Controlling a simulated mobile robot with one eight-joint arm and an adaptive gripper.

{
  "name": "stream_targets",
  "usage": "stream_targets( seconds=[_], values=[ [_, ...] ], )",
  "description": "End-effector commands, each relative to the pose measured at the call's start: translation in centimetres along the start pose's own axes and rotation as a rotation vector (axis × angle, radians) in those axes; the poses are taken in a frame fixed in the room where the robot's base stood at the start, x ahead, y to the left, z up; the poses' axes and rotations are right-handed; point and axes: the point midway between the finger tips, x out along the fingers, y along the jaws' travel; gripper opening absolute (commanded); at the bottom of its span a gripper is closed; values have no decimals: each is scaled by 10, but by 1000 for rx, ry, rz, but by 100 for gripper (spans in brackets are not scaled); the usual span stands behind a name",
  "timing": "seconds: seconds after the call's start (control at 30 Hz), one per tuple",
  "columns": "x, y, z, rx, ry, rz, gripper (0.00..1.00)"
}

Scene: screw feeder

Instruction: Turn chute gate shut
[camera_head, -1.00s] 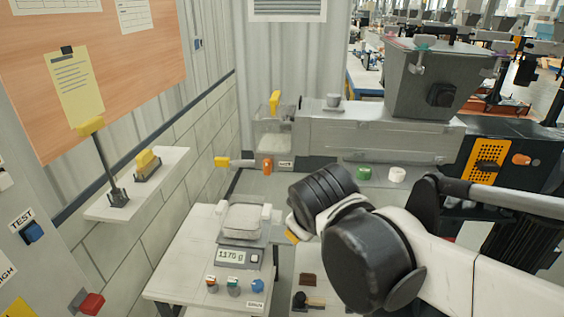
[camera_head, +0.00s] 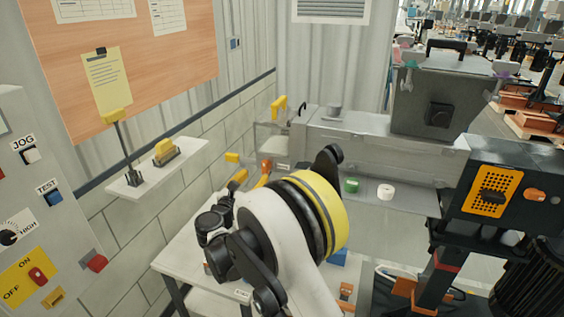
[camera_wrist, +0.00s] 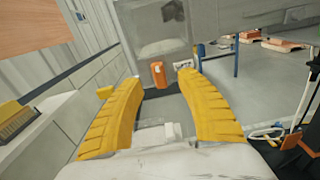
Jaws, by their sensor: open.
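The chute end (camera_head: 274,140) is a clear-sided box at the left end of the grey feeder trough. Which one is the gate's is not clear. In the wrist view, the box (camera_wrist: 153,25) is ahead, with an orange block (camera_wrist: 158,74) low on its front. A yellow piece (camera_wrist: 104,92) shows just left of my left finger. My gripper (camera_wrist: 161,82) is open and empty, facing the orange block. In the head view, my gripper (camera_head: 249,178) is partly hidden by my arm.
A white table (camera_head: 190,255) stands below, mostly behind my arm; the scale is hidden in the head view. A wall shelf (camera_head: 158,170) holds a brush and a yellow-handled tool at left. A control panel (camera_head: 40,220) is at far left. A hopper (camera_head: 435,100) sits on the trough.

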Motion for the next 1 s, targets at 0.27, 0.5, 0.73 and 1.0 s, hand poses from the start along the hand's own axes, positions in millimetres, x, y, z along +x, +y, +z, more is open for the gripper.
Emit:
stream_targets(
  seconds=[0.27, 0.5, 0.73, 1.0],
  values=[
    [15, 10, -8, -57, -30, 12, 44],
    [64, 10, -8, -54, -29, 11, 44],
    [96, 12, -6, -53, -28, 12, 44],
    [104, 12, -4, -53, -28, 13, 44]
  ],
)
